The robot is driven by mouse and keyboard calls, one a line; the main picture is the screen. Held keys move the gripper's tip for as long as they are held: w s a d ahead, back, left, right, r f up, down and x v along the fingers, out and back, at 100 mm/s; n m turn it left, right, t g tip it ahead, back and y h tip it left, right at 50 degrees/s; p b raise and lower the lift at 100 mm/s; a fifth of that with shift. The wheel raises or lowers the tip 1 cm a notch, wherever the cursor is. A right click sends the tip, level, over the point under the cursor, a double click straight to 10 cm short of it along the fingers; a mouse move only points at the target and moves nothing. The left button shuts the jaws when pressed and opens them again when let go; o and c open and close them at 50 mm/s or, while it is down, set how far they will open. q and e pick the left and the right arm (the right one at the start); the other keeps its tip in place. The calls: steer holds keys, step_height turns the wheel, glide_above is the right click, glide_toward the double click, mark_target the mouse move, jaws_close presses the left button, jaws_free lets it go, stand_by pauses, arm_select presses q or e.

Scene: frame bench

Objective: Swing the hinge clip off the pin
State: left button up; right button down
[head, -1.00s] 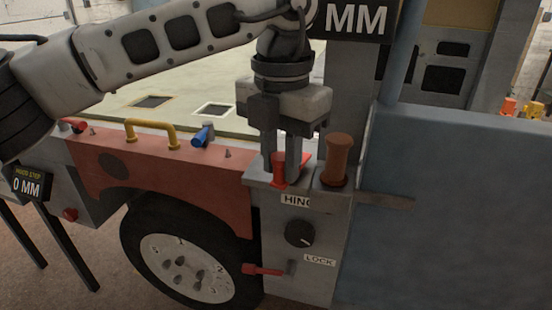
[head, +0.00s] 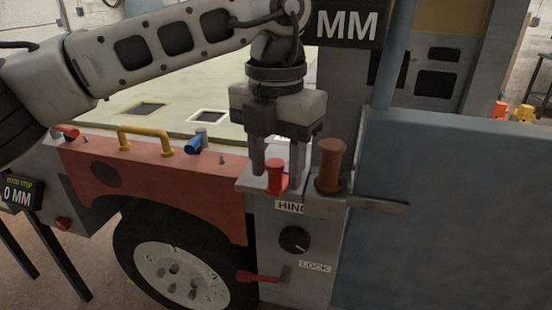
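A small red piece with an upright knob, which looks like the hinge clip (head: 275,176), sits on the grey ledge above the label that reads "HIN". A brown, spool-shaped upright post (head: 330,165), which may be the pin, stands just to its right. My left gripper (head: 276,172) points down over the red piece. Its two fingers are spread, one on each side of the red knob, with gaps visible. I cannot tell whether a finger touches the clip's lower part. My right gripper is out of view.
Below the ledge are a black dial (head: 294,240) and a red lever (head: 259,277) by the "LOCK" label. A blue-grey panel (head: 460,210) stands at right. A red fender (head: 150,185) with a yellow handle (head: 146,138) lies left, above a wheel (head: 180,270).

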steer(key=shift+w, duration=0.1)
arm_select(q)
steer(key=shift+r, duration=0.2)
step_height(320, 180, up, 16)
steer(key=p, duration=0.2)
steer(key=shift+f, duration=0.2)
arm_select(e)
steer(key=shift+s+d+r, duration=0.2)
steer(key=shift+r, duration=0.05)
